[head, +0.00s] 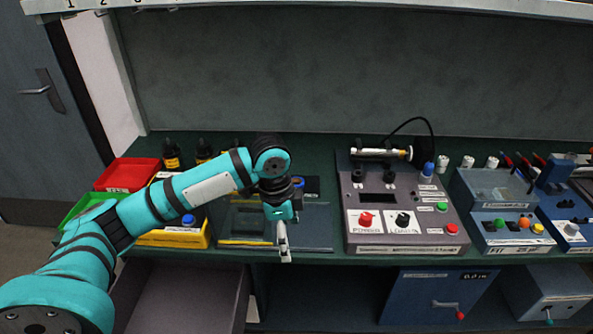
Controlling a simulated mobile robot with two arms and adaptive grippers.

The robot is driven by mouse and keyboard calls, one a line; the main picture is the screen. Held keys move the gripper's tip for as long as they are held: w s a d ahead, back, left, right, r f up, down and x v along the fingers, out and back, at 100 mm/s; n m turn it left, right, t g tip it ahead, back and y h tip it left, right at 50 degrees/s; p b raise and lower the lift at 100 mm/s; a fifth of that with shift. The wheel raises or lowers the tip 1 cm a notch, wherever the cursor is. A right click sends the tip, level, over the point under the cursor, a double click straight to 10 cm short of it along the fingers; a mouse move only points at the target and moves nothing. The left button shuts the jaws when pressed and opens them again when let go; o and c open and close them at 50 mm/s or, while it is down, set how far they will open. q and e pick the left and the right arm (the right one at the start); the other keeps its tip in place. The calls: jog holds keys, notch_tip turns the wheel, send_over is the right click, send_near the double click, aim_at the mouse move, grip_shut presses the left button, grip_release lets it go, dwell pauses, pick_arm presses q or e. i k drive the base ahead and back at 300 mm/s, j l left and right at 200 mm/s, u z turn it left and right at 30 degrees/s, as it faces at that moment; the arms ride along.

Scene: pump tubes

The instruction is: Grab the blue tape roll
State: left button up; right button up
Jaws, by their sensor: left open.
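My left gripper (285,256) points down over the front edge of the bench and the clear-looking tray (315,236); its jaws are open and nothing shows between them. A small blue ring-like thing (298,182) shows just behind my left wrist, partly hidden by it; it may be the blue tape roll, but it is too small to be sure. Another small round blue thing (188,219) sits in the yellow bin (178,240), left of my gripper and partly behind my arm. My right gripper is not in view.
A grey control box (400,222) with buttons stands right of my gripper, with blue boxes (505,222) farther right. Red (128,173) and green bins and dark bottles (172,155) stand at the left. An open drawer (185,298) lies below the bench.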

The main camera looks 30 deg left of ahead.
aim_at(295, 179)
jog(key=i+j, duration=0.45)
jog(key=i, duration=0.15)
jog(key=i+j, duration=0.45)
jog(key=i, duration=0.1)
